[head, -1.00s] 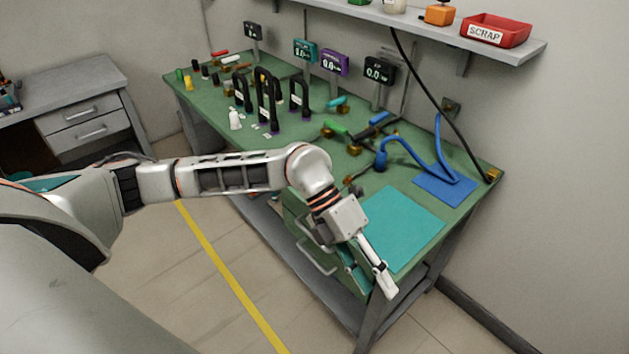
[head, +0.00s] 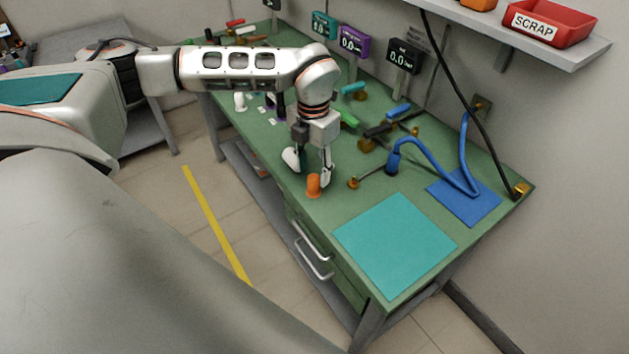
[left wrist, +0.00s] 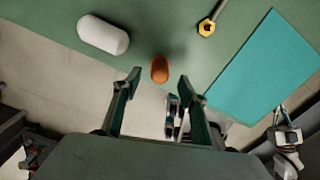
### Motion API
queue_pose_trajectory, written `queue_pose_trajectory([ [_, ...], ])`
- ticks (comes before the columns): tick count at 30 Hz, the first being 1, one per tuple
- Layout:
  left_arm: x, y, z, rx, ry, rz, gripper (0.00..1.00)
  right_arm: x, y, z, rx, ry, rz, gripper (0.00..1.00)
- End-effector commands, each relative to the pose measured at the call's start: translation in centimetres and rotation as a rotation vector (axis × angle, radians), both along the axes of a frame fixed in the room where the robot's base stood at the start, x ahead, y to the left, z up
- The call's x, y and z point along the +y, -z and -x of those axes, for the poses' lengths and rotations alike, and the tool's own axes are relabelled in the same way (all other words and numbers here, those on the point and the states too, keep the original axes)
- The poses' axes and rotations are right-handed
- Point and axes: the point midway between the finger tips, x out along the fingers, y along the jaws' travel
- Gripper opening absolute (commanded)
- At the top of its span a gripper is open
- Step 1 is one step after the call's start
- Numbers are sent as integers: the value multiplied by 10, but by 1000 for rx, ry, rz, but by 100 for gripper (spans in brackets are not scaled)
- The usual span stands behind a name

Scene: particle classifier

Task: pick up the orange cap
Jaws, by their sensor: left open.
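The orange cap (head: 313,185) stands on the green bench near its front edge, left of the teal mat. My left gripper (head: 311,171) points down just behind it in the head view, fingers apart, with nothing seen between them. In the left wrist view the cap (left wrist: 160,69) lies just beyond the two open fingertips (left wrist: 158,85), about midway between them. A gap to the cap shows there; I see no contact.
A white rounded object (left wrist: 103,34) lies left of the cap in the left wrist view. A brass-ended tool (head: 352,183) is right of the cap. The teal mat (head: 394,243) is bare. A blue hose (head: 430,160) and several tools lie farther back.

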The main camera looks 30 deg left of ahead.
Motion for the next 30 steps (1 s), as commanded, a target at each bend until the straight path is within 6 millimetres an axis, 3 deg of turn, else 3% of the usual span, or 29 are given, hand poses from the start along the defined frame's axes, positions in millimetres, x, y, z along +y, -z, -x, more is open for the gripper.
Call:
queue_pose_trajectory([
  [9, 0, 42, 1, 2, 1, 0, 42, 0, -14, -11, -26, 1, -3, 0],
  [18, 0, 47, 0, -1, 1, 1, 42, 0, -18, -13, -33, 2, -4, 0],
  [23, 0, 46, 0, -1, 1, 1, 7, 0, -16, -12, -28, 2, -3, 0],
  [30, 0, 46, 0, -1, 1, 1, 6, -1, -11, -9, -20, 2, -1, 0],
])
